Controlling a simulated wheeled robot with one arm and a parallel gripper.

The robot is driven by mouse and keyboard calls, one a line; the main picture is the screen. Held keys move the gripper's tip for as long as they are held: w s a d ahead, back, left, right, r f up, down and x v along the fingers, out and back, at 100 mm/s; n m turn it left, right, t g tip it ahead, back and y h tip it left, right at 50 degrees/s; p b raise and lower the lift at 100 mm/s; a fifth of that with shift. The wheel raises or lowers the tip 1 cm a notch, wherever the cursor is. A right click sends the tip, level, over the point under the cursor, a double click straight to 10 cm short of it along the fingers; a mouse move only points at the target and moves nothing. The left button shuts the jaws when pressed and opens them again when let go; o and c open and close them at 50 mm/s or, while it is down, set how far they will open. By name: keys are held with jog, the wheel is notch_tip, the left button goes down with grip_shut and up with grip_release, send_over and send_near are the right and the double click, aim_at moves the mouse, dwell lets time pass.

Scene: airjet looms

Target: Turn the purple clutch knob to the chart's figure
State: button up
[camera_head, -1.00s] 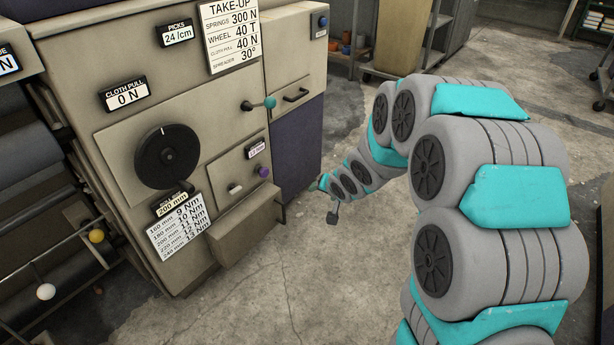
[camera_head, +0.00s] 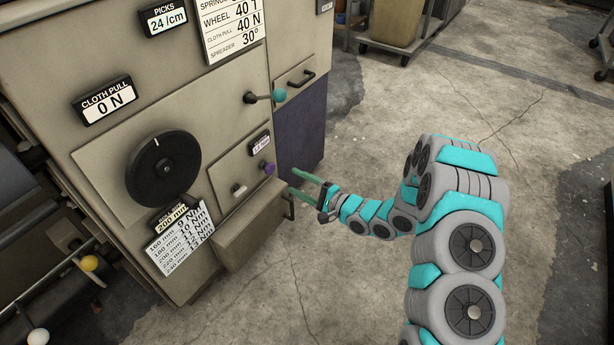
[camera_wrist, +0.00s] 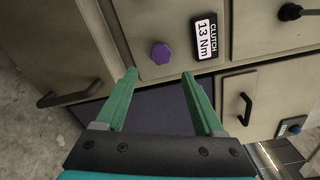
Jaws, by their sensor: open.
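The purple clutch knob (camera_head: 268,169) sticks out of the lower panel of the beige machine; it also shows in the wrist view (camera_wrist: 161,53). The clutch display (camera_wrist: 204,39) beside it reads 13 Nm. My gripper (camera_head: 291,181) is open and empty, its green fingers pointing at the panel. In the wrist view the fingertips (camera_wrist: 159,73) stand either side of the line to the knob, apart from it. The chart (camera_head: 181,238) lists 160 mm 9 Nm, 180 mm 10 Nm, 200 mm 11 Nm, 220 mm 12 Nm and 240 mm 13 Nm. The display above it (camera_head: 172,218) reads 200 mm.
A white knob (camera_head: 238,189) sits left of the purple one, and a teal-tipped lever (camera_head: 279,94) above. A beige box (camera_head: 240,235) juts out below the panel. A black handwheel (camera_head: 163,167) is at left. The floor (camera_head: 330,290) in front is clear.

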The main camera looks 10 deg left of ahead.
aim_at(272, 170)
jog(key=shift+b+x, duration=1.4)
jog(key=shift+x, duration=2.35)
jog(key=shift+a, duration=0.2)
jog(key=shift+r, duration=0.1)
jog(key=shift+a+p, duration=0.1)
jog(key=shift+p, duration=0.25)
jog(key=shift+c, duration=0.3)
jog(key=shift+w, duration=0.1)
jog(key=c, duration=0.9)
jog(key=shift+c, duration=0.2)
